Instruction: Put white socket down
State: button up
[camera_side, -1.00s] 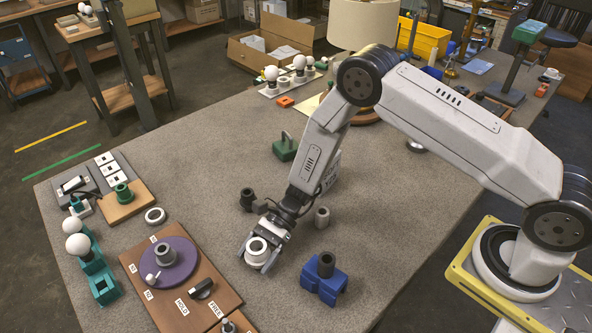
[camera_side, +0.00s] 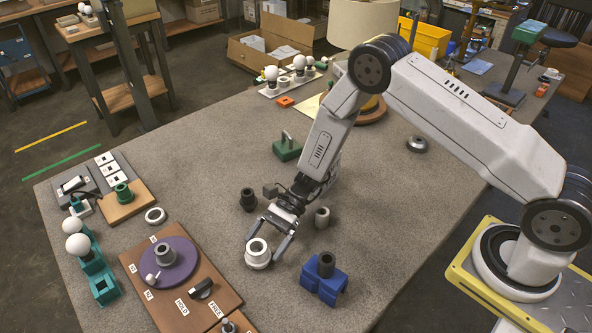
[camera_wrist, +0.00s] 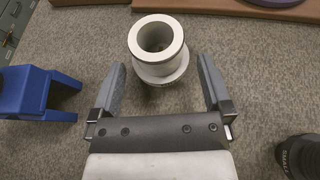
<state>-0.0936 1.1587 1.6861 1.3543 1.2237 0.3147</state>
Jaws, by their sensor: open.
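The white socket (camera_side: 257,253) stands upright on the grey table, its round opening facing up. It also shows in the wrist view (camera_wrist: 157,47), at the top centre just beyond my fingertips. My gripper (camera_side: 270,233) is open, low over the table and just behind the socket. In the wrist view my gripper's two fingers (camera_wrist: 163,75) are spread wide, with gaps on both sides of the socket. Nothing is held between them.
A blue block with a dark socket (camera_side: 324,278) stands right of the socket. A dark socket (camera_side: 248,199) and a grey one (camera_side: 322,217) stand close to my gripper. A brown board with a purple disc (camera_side: 187,259) lies to the left. Table in front is clear.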

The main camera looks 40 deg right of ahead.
notch_tip(320, 180, up, 8)
jog(key=d, duration=0.1)
jog(key=shift+f, duration=0.25)
jog(key=shift+w, duration=0.1)
dwell(0.6)
jog(key=s+d+r+n+t+h, duration=0.1)
jog(key=s+d+r+n+h, duration=0.2)
jog(key=s+d+n+h, duration=0.1)
jog(key=s+d+r+n+t+h, duration=0.2)
jog(key=s+d+n+h, duration=0.1)
jog(key=d+n, duration=0.3)
jog(key=s+d+r+n+t+h, duration=0.2)
jog(key=s+d+r+n+h, duration=0.1)
jog(key=d, duration=0.6)
jog(key=s+n+h, duration=0.1)
jog(key=n+h, duration=0.1)
jog(key=h, duration=0.1)
jog(key=shift+s+r+n, duration=0.3)
jog(key=shift+n, duration=0.1)
